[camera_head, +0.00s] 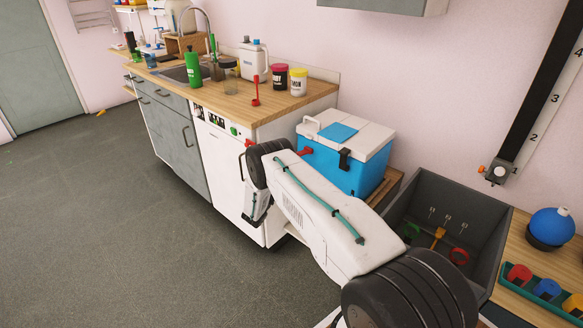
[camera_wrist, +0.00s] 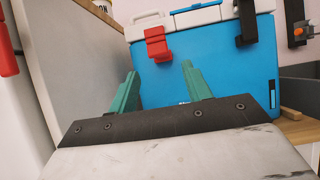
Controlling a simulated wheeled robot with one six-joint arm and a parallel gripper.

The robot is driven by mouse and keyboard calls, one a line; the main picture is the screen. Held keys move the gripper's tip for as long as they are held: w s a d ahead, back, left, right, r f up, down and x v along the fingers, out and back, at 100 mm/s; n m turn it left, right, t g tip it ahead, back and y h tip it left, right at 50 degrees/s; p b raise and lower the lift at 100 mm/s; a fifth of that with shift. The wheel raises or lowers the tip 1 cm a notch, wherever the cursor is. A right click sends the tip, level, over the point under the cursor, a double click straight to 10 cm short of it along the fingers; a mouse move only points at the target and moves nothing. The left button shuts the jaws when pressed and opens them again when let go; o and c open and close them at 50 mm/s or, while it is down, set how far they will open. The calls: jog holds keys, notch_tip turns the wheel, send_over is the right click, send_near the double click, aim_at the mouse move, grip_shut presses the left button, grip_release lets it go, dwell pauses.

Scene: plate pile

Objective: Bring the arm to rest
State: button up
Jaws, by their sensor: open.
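My arm reaches from the lower right toward the counter in the head view, with its wrist bent. My gripper (camera_wrist: 160,72) shows two green fingers standing apart in the wrist view, with nothing between them. Beyond the fingers is the front of a blue cooler (camera_wrist: 215,60) with a white lid and a red latch. In the head view the cooler (camera_head: 345,165) stands behind my arm, to the right of the counter. The fingers are hard to make out in the head view. No plate pile is seen.
A wooden counter (camera_head: 225,95) with a sink, bottles and jars stands behind at left. A grey bin (camera_head: 485,225) with small coloured items is at right, beside a wooden surface with a blue flask (camera_head: 552,226). The grey floor (camera_head: 100,220) at left is mostly clear.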

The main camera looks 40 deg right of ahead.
jog(key=shift+v, duration=1.25)
